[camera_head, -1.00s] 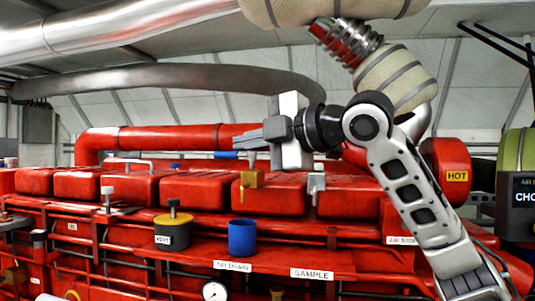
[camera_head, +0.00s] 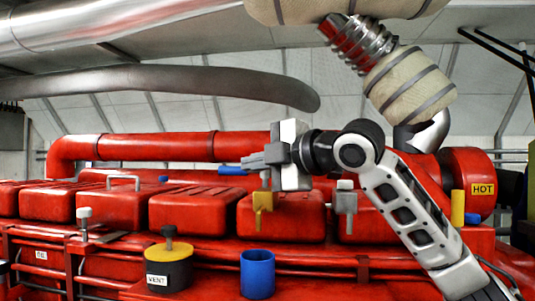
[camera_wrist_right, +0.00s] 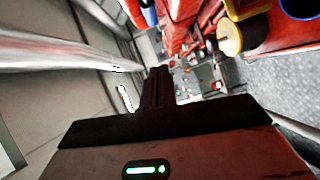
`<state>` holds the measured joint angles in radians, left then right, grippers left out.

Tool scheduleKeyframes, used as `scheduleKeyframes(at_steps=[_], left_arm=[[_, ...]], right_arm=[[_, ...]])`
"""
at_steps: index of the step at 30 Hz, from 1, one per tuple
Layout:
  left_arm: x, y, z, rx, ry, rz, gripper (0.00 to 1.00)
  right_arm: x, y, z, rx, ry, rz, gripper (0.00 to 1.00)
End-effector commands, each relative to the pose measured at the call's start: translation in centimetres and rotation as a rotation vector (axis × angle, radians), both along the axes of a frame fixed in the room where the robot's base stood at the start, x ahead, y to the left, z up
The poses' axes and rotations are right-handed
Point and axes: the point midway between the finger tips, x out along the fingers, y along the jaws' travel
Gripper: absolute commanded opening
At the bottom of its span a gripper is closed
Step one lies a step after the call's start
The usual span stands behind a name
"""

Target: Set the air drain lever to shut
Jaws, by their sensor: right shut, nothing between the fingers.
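A yellow valve fitting (camera_head: 263,203) hangs in front of the red engine covers. A blue handle (camera_head: 232,170) lies roughly level just left of its top. A grey fitting (camera_head: 345,211) stands further right. No air drain label is readable now, so I cannot tell for sure which part is the air drain lever. My right gripper (camera_head: 252,162) points left, shut and empty, and overlaps the area above the yellow fitting. Contact cannot be told. In the right wrist view my dark fingers (camera_wrist_right: 158,88) are together. My left gripper is not in view.
A blue cup (camera_head: 257,274) and a yellow VENT pot (camera_head: 168,268) stand on the red ledge below. A thick red pipe (camera_head: 150,147) runs behind. A yellow post (camera_head: 458,208) is at right, near the HOT label (camera_head: 483,189). Open space lies above the covers.

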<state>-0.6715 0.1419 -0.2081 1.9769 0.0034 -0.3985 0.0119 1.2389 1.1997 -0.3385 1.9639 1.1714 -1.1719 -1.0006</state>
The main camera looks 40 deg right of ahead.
Motion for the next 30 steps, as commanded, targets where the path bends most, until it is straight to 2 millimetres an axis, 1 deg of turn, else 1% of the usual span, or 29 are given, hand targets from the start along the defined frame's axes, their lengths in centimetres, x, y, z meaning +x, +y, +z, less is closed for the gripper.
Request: scheduleKeyframes(at_steps=[1, 5, 9, 12, 17, 26, 29, 30], left_arm=[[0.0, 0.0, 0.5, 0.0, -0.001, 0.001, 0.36], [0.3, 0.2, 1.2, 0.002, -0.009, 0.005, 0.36], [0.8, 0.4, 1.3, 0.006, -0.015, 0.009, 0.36], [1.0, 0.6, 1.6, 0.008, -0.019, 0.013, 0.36], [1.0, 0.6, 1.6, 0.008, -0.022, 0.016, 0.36], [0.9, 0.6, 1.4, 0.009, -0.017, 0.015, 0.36], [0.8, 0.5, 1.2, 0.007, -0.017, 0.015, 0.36], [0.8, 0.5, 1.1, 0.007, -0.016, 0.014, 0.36]], right_arm=[[1.2, 0.3, 0.1, 0.003, 0.003, 0.003, 0.0], [3.8, 0.8, -0.3, 0.001, 0.002, 0.003, 0.0], [5.5, -0.6, -0.9, 0.001, 0.003, -0.003, 0.0], [6.4, -1.1, -1.1, 0.001, 0.001, -0.001, 0.0], [6.9, -1.5, -1.3, -0.001, 0.0, -0.001, 0.0], [7.0, -1.6, -1.3, -0.001, -0.001, -0.001, 0.0], [6.6, -2.3, -1.4, -0.001, 0.0, -0.014, 0.0], [6.3, -3.0, -1.5, -0.001, 0.001, -0.027, 0.0]])
